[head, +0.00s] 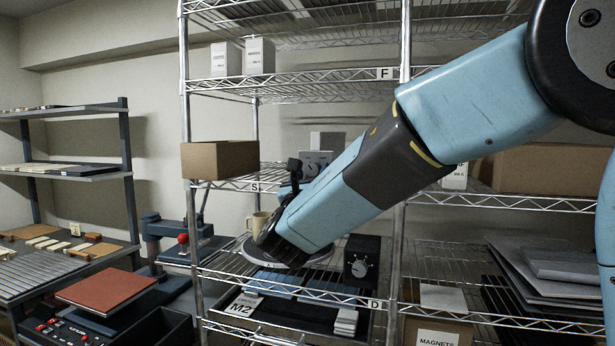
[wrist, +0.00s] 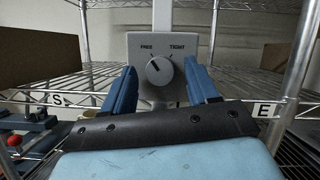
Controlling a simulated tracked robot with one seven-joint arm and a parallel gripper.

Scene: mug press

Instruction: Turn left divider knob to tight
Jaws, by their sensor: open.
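The box is marked FREE on the left and TIGHT on the right. I cannot tell how far the fingertips are from the box.
The box stands at a wire shelf rack with bright posts. A cardboard box (head: 220,159) sits to the left and a cream mug (head: 258,221) is lower down. A black box with a white-marked dial (head: 361,264) is on a lower shelf. A red-knobbed press (head: 183,239) stands left.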

